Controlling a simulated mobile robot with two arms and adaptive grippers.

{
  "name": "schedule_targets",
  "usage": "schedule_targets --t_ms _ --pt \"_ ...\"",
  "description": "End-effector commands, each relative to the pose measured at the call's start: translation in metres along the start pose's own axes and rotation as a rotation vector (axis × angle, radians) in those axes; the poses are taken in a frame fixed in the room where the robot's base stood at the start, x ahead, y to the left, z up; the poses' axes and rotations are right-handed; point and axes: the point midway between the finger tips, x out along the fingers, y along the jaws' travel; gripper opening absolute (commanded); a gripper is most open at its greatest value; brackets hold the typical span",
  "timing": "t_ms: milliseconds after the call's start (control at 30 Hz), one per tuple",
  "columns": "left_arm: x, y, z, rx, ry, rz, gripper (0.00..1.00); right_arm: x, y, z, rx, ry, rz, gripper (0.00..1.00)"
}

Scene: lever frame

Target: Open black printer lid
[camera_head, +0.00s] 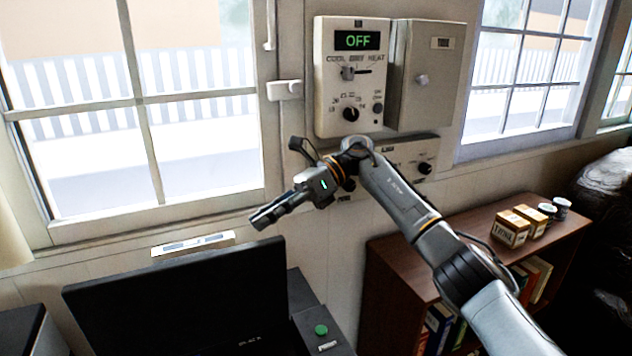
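The black printer lid (180,300) is a large dark panel at the lower left, standing up at a tilt. Small pale lettering shows near its lower right, too small to read surely. The dark printer body (312,318), with a green button, shows to the right of the lid; the rest is cut off by the frame. My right gripper (276,182) is above the lid's upper right corner, apart from it, in front of the wall. My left gripper is out of view.
A wall thermostat panel (335,100) reading OFF and a grey box (425,75) are behind my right gripper. A wooden bookshelf (385,290) with small boxes (510,229) stands at right. A window (190,140) is behind the lid.

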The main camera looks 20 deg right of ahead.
Motion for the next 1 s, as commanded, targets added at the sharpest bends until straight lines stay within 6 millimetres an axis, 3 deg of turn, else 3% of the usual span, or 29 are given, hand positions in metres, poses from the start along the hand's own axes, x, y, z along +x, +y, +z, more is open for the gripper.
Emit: schedule_targets --t_ms 1000 --pt "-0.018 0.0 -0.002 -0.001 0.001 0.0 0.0 -0.073 -0.004 0.002 0.0 0.0 -0.001 0.2"
